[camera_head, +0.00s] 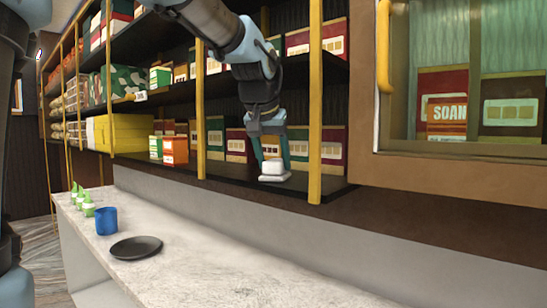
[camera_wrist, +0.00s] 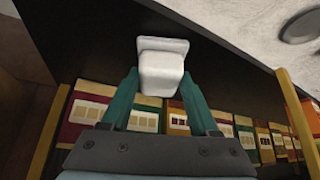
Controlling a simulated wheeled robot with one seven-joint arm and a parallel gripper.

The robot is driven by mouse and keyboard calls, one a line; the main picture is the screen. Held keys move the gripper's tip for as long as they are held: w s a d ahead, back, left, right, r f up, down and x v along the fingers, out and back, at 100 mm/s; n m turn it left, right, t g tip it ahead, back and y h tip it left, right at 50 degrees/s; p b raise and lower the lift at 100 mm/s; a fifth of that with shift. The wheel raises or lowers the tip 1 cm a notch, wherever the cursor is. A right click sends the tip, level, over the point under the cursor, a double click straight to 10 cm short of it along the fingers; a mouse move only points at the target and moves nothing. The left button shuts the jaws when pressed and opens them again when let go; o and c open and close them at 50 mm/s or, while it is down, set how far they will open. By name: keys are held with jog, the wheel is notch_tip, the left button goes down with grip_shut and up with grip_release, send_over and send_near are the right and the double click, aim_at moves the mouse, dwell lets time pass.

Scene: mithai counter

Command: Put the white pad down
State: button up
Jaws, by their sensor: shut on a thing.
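The white pad (camera_head: 273,168) is a small rounded block with a wider flat rim at its base. My gripper (camera_head: 269,150) points down over the lowest dark shelf (camera_head: 235,176), between two yellow posts, and is shut on the pad. The pad is at the shelf's surface, near its front edge; I cannot tell whether its base touches. In the wrist view the white pad (camera_wrist: 161,72) sits between the two green fingertips of my gripper (camera_wrist: 161,84), with dark shelf surface around it.
Boxes (camera_head: 236,145) stand behind the gripper on the shelf. A yellow post (camera_head: 315,100) rises close to its right. Below, the pale counter (camera_head: 200,250) holds a black plate (camera_head: 136,247), a blue cup (camera_head: 106,221) and green bottles (camera_head: 88,206). A glass-fronted cabinet (camera_head: 455,165) is at right.

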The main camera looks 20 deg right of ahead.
jog(key=o, duration=1.4)
jog(key=shift+o, duration=0.2)
jog(key=b+v, duration=0.2)
jog(key=v, duration=1)
